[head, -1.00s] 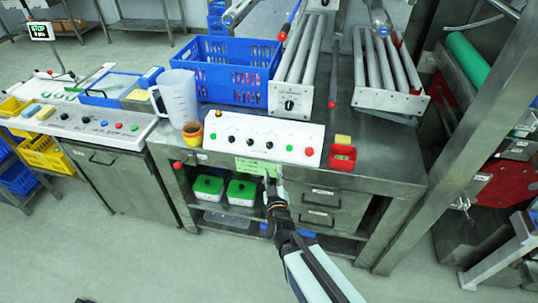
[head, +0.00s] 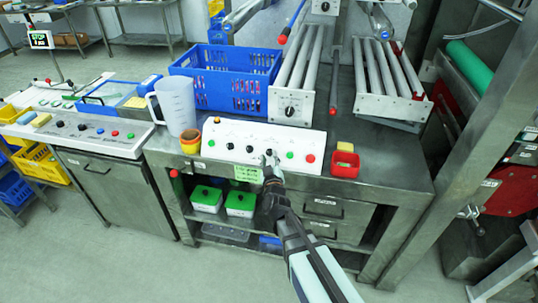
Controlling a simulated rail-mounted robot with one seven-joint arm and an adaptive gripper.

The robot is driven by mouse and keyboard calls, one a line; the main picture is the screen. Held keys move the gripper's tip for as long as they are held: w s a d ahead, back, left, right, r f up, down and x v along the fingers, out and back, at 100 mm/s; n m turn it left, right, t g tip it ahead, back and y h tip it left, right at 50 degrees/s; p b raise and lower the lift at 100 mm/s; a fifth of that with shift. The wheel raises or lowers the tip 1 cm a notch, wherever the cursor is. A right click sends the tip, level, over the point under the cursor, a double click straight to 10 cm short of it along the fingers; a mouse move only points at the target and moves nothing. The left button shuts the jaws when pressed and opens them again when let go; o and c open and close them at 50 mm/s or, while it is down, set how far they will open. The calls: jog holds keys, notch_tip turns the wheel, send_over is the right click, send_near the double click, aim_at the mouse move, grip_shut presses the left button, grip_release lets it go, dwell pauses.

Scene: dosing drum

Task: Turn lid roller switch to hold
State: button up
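A white control panel (head: 262,142) on the steel table carries a row of black knobs, green buttons and a red button (head: 310,158). My gripper (head: 271,161) reaches up from below to the panel, with its fingertips at or just in front of a dark knob right of the middle. The fingertips partly hide this knob, and I cannot tell whether they touch it or how far apart they are. Another black knob sits on the white end plate (head: 289,111) of the left roller rack. The labels are too small to read, so I cannot tell which knob is the lid roller switch.
An orange cup (head: 190,141), a clear jug (head: 174,105) and a blue crate (head: 238,92) stand left of and behind the panel. A red bin (head: 344,164) is at its right. A green label (head: 248,173) hangs below. Roller racks stand behind.

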jog(key=shift+w+a, duration=0.15)
jog(key=shift+w, duration=0.7)
grip_shut()
jog(key=shift+a+m+h+p, duration=0.1)
jog(key=shift+m+h+p, duration=0.2)
jog(key=shift+m+p, duration=0.25)
jog(key=shift+a+m+t+h+p, duration=0.1)
jog(key=shift+m+t+h+p, duration=0.2)
jog(key=shift+m+h+p, duration=0.35)
jog(key=m+h+p, duration=0.1)
jog(key=m+h, duration=0.2)
jog(key=m, duration=0.2)
jog(key=shift+a, duration=0.15)
jog(key=m+h, duration=0.3)
jog(key=m, duration=0.2)
jog(key=shift+w+a+g+h, duration=0.1)
jog(key=shift+a+g+h, duration=0.05)
jog(key=shift+g+h, duration=0.25)
jog(key=shift+m+g+h, duration=0.8)
jog(key=shift+m+h, duration=0.35)
jog(key=shift+m, duration=1.05)
